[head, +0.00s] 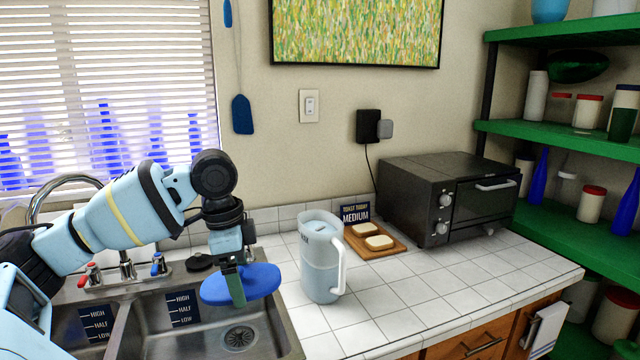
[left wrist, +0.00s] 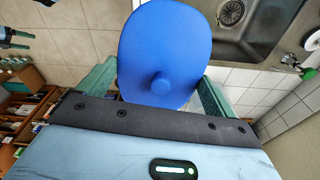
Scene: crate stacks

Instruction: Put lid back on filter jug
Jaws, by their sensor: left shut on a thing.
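The lid (head: 262,281) is a blue oval disc held over the sink's front right part, to the left of the jug. My left gripper (head: 236,284) is shut on the lid; one finger shows across it in the head view. In the left wrist view the lid (left wrist: 160,50) sits between the fingers, with its round knob facing the camera. The filter jug (head: 320,262) stands upright on the white tiled counter, its handle toward the right, its top without the blue lid. Teal finger-like parts, possibly my right gripper (left wrist: 14,40), show small at the left wrist view's left edge.
A steel double sink (head: 285,325) with a tap lies left of the jug. Behind the jug are a small sign (head: 356,213) and a wooden board (head: 362,248) with bread slices. A toaster oven (head: 445,195) stands at the right. The counter's front right is clear.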

